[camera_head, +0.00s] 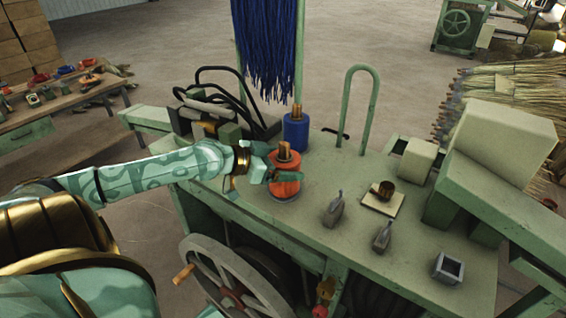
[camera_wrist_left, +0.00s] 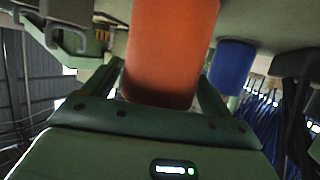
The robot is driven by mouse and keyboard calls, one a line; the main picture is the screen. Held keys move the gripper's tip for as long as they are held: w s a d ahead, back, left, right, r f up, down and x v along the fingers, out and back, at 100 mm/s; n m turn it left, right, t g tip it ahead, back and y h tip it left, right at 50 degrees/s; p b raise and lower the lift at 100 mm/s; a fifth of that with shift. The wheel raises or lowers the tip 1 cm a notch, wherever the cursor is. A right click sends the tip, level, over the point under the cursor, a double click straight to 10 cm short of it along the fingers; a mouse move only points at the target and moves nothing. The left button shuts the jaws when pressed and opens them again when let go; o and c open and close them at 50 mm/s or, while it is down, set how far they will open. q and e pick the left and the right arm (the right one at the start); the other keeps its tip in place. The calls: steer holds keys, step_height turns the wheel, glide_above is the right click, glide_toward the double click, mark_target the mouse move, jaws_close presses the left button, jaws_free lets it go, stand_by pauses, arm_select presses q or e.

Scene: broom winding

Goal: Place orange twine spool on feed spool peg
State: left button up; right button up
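The orange twine spool (camera_head: 287,190) stands upright on the green bench, with a wooden core showing at its top. My left gripper (camera_head: 284,176) reaches it from the left, with its fingers on either side of the spool. In the left wrist view, the orange spool (camera_wrist_left: 168,50) fills the space between the fingers, which appear to press against both its sides. The spool's underside is hidden, so I cannot tell whether it is lifted or on a peg. A blue spool (camera_head: 295,132) stands just behind it and also shows in the left wrist view (camera_wrist_left: 233,66). My right gripper is not in view.
A wheel (camera_head: 232,285) sits below the bench's front edge.

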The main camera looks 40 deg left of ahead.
arm_select(q)
steer(key=shift+r, duration=0.1)
steer(key=shift+s, duration=0.1)
steer(key=v, duration=1.2)
steer(key=shift+p, duration=0.45)
